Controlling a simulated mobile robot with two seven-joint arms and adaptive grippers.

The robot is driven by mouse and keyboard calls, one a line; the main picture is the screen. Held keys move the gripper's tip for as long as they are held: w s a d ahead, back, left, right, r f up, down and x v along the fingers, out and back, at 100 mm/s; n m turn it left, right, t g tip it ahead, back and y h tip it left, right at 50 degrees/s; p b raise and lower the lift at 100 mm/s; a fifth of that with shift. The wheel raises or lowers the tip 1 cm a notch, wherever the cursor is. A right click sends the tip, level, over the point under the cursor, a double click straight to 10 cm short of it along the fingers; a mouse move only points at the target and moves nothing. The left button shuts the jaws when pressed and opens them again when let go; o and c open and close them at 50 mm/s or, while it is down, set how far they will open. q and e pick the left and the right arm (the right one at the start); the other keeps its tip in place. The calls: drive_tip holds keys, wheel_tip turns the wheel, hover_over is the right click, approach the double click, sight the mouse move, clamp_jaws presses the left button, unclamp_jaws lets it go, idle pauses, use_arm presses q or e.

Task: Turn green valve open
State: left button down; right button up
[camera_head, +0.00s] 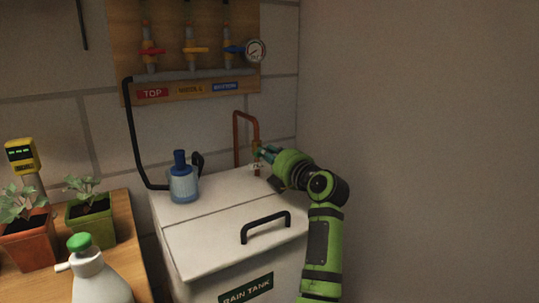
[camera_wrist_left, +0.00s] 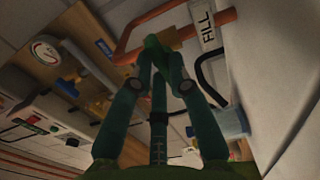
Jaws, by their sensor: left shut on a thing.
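The green valve handle (camera_wrist_left: 155,42) sits on a copper pipe (camera_head: 236,138) that rises from the back of the tank lid and bends over. In the left wrist view the copper pipe (camera_wrist_left: 124,52) runs beside a white FILL label (camera_wrist_left: 208,36). My left gripper (camera_head: 262,153) reaches the valve from the right in the head view. In the left wrist view the fingertips (camera_wrist_left: 156,50) are closed together on the green handle. The fingers hide part of the handle, so its exact angle is hard to tell. My right gripper is not in view.
The white rain tank (camera_head: 205,257) has a black lid handle (camera_head: 265,226). A blue pump (camera_head: 182,182) stands on it. A wall board holds red (camera_head: 152,51), yellow and blue valves and a gauge (camera_head: 256,50). Potted seedlings and a spray bottle (camera_head: 97,277) stand at left.

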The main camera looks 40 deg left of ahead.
use_arm(q)
drive_tip(key=n, duration=0.4)
drive_tip(key=shift+s+f+b, duration=0.1)
drive_tip(key=shift+b, duration=0.25)
drive_tip(key=shift+n, duration=0.6)
drive_tip(key=shift+n+b, duration=0.3)
drive_tip(key=shift+n, duration=0.6)
drive_tip(key=n+b, duration=0.1)
drive_tip(key=n, duration=0.1)
drive_tip(key=n+b, duration=0.2)
drive_tip(key=n, duration=0.1)
drive_tip(key=shift+s+f+b, duration=0.1)
drive_tip(key=shift+f+b, duration=0.1)
drive_tip(key=shift+b, duration=0.1)
drive_tip(key=n+b, duration=0.2)
drive_tip(key=n, duration=0.2)
drive_tip(key=shift+n+b, duration=0.3)
drive_tip(key=shift+b, duration=0.1)
drive_tip(key=shift+n, duration=0.6)
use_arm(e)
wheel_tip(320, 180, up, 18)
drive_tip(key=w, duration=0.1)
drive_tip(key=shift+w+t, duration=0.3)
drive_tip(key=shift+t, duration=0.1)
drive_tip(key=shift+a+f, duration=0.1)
